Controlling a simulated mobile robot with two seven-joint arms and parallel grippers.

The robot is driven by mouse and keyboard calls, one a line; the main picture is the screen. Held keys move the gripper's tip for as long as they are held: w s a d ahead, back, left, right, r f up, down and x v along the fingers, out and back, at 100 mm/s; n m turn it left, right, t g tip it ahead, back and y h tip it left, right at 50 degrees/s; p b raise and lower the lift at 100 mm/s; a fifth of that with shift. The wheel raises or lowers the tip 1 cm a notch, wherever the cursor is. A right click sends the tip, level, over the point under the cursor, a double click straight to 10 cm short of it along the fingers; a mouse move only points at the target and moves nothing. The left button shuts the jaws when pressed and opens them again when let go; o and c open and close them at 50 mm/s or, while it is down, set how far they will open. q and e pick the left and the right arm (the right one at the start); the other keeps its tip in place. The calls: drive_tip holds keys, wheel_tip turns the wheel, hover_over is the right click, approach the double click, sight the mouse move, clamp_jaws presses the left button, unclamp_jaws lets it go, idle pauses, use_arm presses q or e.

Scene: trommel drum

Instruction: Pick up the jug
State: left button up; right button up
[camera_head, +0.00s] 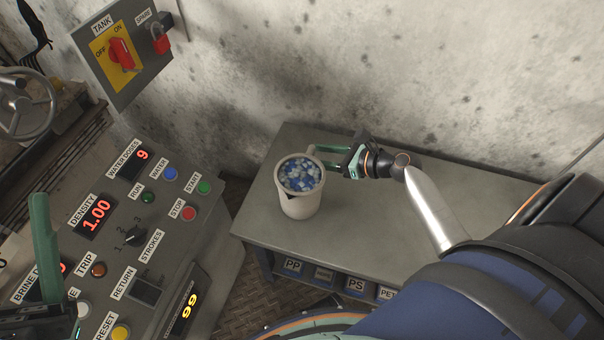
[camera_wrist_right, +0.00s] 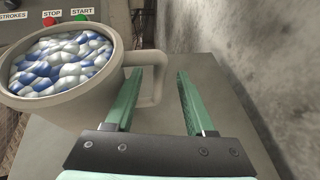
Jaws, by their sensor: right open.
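The jug (camera_head: 302,206) is a pale beige, upright vessel filled with blue and white pieces, standing on the grey bench. In the right wrist view the jug (camera_wrist_right: 85,108) is at the left, with its handle (camera_wrist_right: 158,88) pointing right. My right gripper (camera_head: 327,160) reaches in from the right at the handle side. Its green fingers (camera_wrist_right: 160,75) are open, and the outer part of the handle shows between them in the wrist view. Whether a finger touches the handle is unclear. A green finger of my left gripper (camera_head: 43,240) shows at the lower left, partly cut off.
The grey bench top (camera_head: 385,215) is clear to the right of the jug; labelled bins (camera_head: 325,275) sit beneath it. A concrete wall (camera_head: 300,70) stands behind. A control panel (camera_head: 150,205) with buttons and displays is at left, below a tank switch box (camera_head: 130,60).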

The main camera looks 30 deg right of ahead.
drive_tip(key=b+x, duration=0.1)
drive_tip(key=x, duration=0.1)
drive_tip(key=b+x, duration=0.1)
drive_tip(key=x, duration=0.1)
drive_tip(key=shift+w+a+f, duration=0.1)
drive_tip(key=shift+w+f, duration=0.05)
drive_tip(key=shift+f, duration=0.25)
drive_tip(key=shift+w+a+b, duration=0.2)
drive_tip(key=shift+w+b, duration=0.1)
clamp_jaws()
idle(0.8)
